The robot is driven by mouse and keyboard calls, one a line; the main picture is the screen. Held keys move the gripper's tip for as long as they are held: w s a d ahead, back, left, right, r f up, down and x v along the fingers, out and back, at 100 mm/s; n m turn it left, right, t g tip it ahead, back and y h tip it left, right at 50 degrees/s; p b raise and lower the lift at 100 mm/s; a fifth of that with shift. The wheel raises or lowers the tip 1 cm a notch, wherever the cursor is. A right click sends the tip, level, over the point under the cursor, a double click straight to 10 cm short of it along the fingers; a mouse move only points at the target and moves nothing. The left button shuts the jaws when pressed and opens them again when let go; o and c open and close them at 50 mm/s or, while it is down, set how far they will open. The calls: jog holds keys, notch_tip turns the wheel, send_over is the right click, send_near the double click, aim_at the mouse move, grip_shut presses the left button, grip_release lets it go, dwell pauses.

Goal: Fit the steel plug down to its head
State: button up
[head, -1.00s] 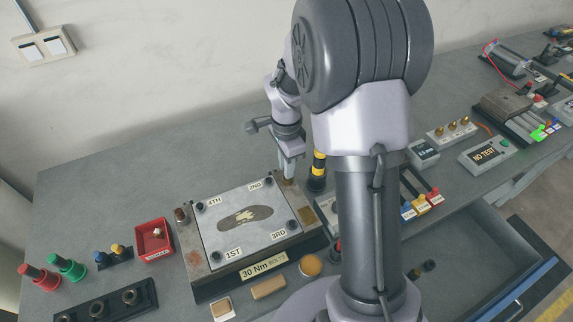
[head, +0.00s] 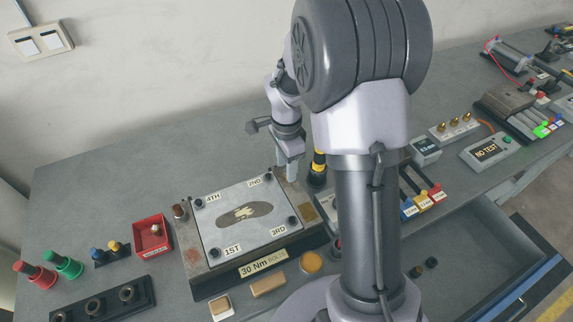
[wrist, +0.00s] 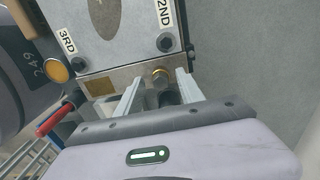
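My gripper (head: 288,172) is at the far right corner of the grey fixture block (head: 262,262), pointing down. A grey, hex-like metal part (wrist: 152,98) shows just below that fitting between the fingers. It may be the steel plug, but I cannot tell, nor how deep it sits. Neither finger clearly touches these parts. In the head view the fingers hide this spot.
The block's top plate (head: 268,215) carries corner bolts labelled 1ST to 4TH. A black-and-yellow post (head: 318,170) stands close right of my gripper. A red tray (head: 152,249) is left of the block. An open drawer (head: 465,245) is at front right. The back left bench is clear.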

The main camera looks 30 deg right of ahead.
jog(key=shift+r, duration=0.1)
notch_tip(320, 180, up, 17)
jog(key=p, duration=0.5)
jog(key=shift+p, duration=0.3)
jog(key=shift+r, duration=0.1)
